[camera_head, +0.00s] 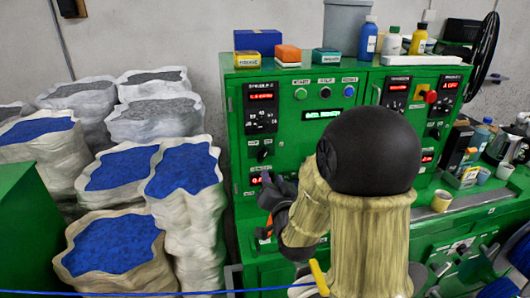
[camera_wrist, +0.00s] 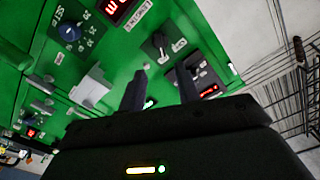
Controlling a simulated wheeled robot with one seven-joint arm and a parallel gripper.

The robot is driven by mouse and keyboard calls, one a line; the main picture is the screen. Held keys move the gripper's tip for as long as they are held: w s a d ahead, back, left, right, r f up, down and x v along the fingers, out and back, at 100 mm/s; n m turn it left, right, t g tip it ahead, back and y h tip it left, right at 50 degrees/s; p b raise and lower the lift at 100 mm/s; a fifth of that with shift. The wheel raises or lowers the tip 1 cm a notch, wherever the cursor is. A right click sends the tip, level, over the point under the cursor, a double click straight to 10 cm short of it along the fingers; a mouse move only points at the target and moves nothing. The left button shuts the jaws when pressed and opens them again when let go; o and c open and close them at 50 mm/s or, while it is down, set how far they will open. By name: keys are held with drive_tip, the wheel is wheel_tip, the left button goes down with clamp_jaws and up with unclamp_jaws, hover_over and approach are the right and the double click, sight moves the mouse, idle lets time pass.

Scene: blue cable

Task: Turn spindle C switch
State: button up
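My gripper (camera_head: 272,193) is at the left column of the green control panel (camera_head: 235,130). In the wrist view its two dark fingers (camera_wrist: 162,88) are apart with nothing between them. A black switch (camera_head: 264,155) also shows just above my gripper in the head view. A larger knob with a marked dial (camera_wrist: 69,32) is to the left in the wrist view. Labels are too small to tell which switch is spindle C. My gripper hides part of the lower panel.
Small boxes (camera_head: 257,42) and bottles (camera_head: 368,38) stand on top of the cabinet. A red stop button (camera_head: 431,97) is at the panel's right. Sacks of blue granules (camera_head: 183,170) stand close on the left. A blue cable (camera_head: 130,293) runs along the bottom.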

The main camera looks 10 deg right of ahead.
sight(263, 157)
drive_tip(key=w+p, duration=0.4)
drive_tip(key=w, duration=0.6)
drive_tip(key=shift+w+a+f, duration=0.1)
drive_tip(key=shift+w, duration=0.1)
drive_tip(key=shift+c, duration=0.2)
clamp_jaws()
